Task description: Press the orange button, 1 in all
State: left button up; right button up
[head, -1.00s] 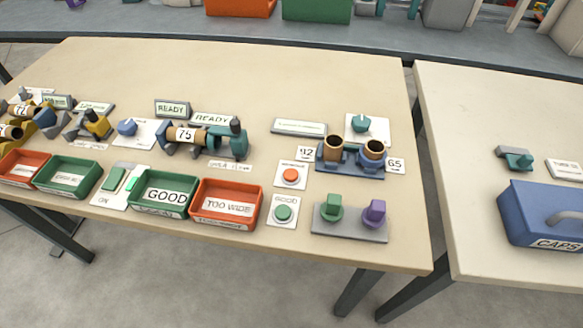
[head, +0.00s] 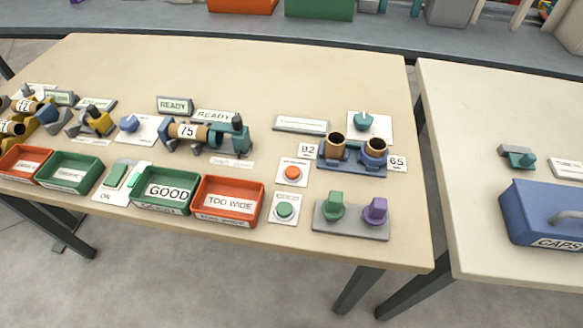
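The orange button (head: 292,173) is a round orange cap on a small white plate, right of the middle of the table in the head view. It sits above a second white plate with a green button (head: 285,210). Nothing touches or covers the orange button. Neither of my grippers is in view.
The red TOO WIDE tray (head: 228,203) and green GOOD tray (head: 163,192) stand to the left. A holder with two brown tubes (head: 352,162) and a grey block with green and purple knobs (head: 350,222) stand to the right. The table's back (head: 240,70) is clear.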

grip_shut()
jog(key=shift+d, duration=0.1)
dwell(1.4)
